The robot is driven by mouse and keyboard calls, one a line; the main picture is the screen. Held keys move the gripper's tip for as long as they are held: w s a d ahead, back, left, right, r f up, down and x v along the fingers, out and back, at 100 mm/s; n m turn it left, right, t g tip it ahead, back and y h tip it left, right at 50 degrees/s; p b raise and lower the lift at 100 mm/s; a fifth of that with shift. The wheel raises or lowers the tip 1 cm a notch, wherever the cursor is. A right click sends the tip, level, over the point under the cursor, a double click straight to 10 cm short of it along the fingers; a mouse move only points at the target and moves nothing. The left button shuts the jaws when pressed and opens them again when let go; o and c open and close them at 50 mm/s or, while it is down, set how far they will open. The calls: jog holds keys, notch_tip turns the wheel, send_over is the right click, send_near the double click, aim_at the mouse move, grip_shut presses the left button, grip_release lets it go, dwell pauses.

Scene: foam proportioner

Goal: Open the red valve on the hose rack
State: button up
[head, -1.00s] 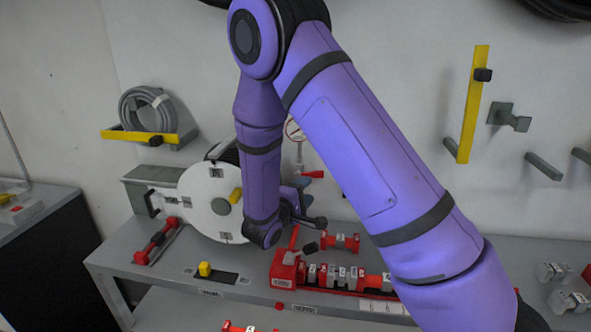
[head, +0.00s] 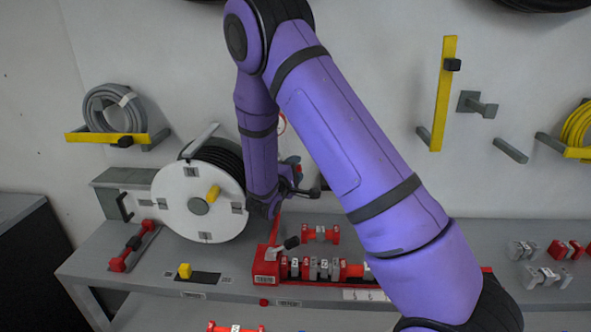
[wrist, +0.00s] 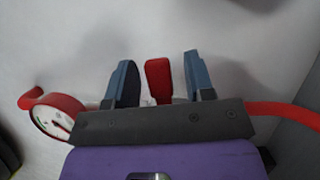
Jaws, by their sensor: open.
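The red valve handle (wrist: 158,80) stands between the two blue-grey fingers of my gripper (wrist: 160,66) in the wrist view. The fingers are apart, with a gap on each side of the handle, wider on the right. The handle's base is hidden behind my gripper's dark body. In the head view my arm covers most of my gripper and the valve; only small red and blue bits show beside the arm. A white hose reel (head: 170,205) with black hose stands to the left of my arm on the bench.
A red-rimmed round gauge (wrist: 57,118) is close on the left in the wrist view, and a red pipe (wrist: 283,112) runs out right. A red rack (head: 266,268) with several couplings lies below my arm. A grey hose coil (head: 112,107) hangs on the wall.

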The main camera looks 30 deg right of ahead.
jog(key=shift+d, duration=0.1)
grip_shut()
jog(key=shift+r, duration=0.15)
jog(key=n, duration=0.1)
jog(key=r+n+t, duration=0.1)
jog(key=n, duration=0.2)
jog(key=shift+w+a+r+h, duration=0.25)
jog(key=shift+a+r+h, duration=0.05)
jog(key=shift+r+h, duration=0.1)
jog(key=shift+w+a+r+n+t, duration=0.15)
jog(key=shift+a+r+n+t, duration=0.25)
jog(key=shift+n, duration=0.65)
jog(key=shift+w+a+r+n+t, duration=0.2)
jog(key=shift+n+t, duration=0.4)
jog(key=shift+n, duration=0.4)
jog(key=shift+w+a+r+n+t, duration=0.1)
jog(key=shift+r+n+t, duration=0.35)
jog(key=shift+n, duration=0.6)
